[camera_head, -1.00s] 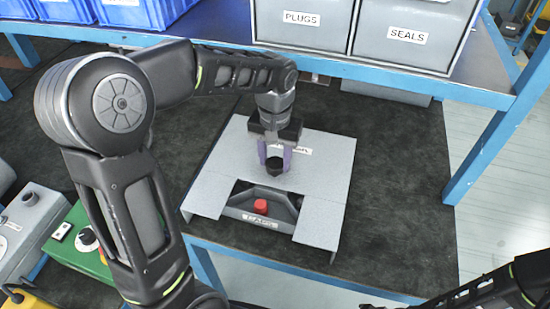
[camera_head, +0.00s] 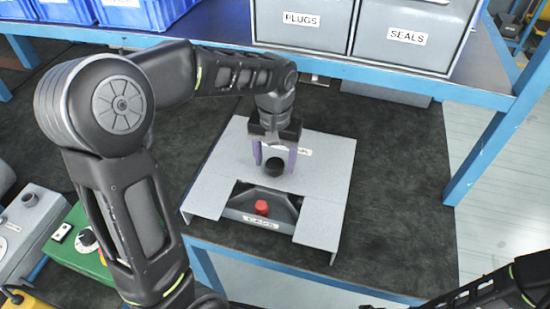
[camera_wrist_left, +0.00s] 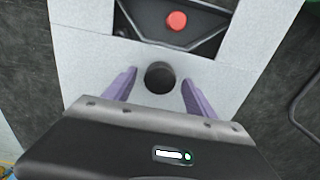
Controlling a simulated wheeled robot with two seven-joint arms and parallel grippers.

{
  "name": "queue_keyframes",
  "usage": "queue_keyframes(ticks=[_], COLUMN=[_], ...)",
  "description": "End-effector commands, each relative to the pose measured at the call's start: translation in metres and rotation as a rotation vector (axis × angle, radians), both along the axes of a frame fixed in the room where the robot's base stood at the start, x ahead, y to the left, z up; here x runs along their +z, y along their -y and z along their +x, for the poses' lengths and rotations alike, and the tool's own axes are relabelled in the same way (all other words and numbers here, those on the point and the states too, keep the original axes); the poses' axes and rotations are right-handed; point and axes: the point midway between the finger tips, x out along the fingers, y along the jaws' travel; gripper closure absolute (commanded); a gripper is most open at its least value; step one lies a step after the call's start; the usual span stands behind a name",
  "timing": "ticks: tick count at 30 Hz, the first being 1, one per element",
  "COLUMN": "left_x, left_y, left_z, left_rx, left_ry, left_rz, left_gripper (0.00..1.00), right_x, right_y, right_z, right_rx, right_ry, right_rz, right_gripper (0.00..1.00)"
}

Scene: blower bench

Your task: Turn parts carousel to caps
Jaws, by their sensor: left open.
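The parts carousel is a grey flat-topped housing (camera_head: 320,170) on the dark bench mat. A black round knob (camera_head: 274,166) stands on its top. In the left wrist view the knob (camera_wrist_left: 160,77) sits between the spread fingers, with the red part (camera_wrist_left: 176,21) beyond. My right gripper is not clearly visible; only part of that arm shows at lower right.
Grey bins marked PLUGS (camera_head: 302,22) and SEALS (camera_head: 406,38) stand on the shelf behind, with blue bins (camera_head: 135,12) to the left. A green control box (camera_head: 80,240) is at lower left. The mat right of the housing is clear.

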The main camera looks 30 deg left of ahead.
Motion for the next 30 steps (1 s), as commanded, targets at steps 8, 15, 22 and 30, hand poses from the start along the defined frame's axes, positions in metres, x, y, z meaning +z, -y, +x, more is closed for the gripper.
queue_keyframes(ticks=[8, 15, 22, 30], left_x=[0.013, 0.052, 0.077, 0.078], left_y=[0.000, 0.000, 0.000, 0.000], left_z=[0.001, 0.001, 0.000, 0.000], left_rx=[0.000, 0.000, 0.000, 0.000], left_ry=[0.002, 0.004, 0.000, 0.000], left_rz=[0.000, 0.000, 0.000, 0.000], left_gripper=[0.36, 0.36, 0.36, 0.36], right_x=[0.000, -0.001, -0.001, -0.001], right_y=[0.000, 0.000, 0.000, 0.000], right_z=[0.000, 0.000, 0.000, 0.000], right_rx=[0.000, 0.000, 0.000, 0.000], right_ry=[0.000, 0.000, 0.000, 0.000], right_rz=[0.000, 0.000, 0.000, 0.000], right_gripper=[0.64, 0.64, 0.64, 0.64])
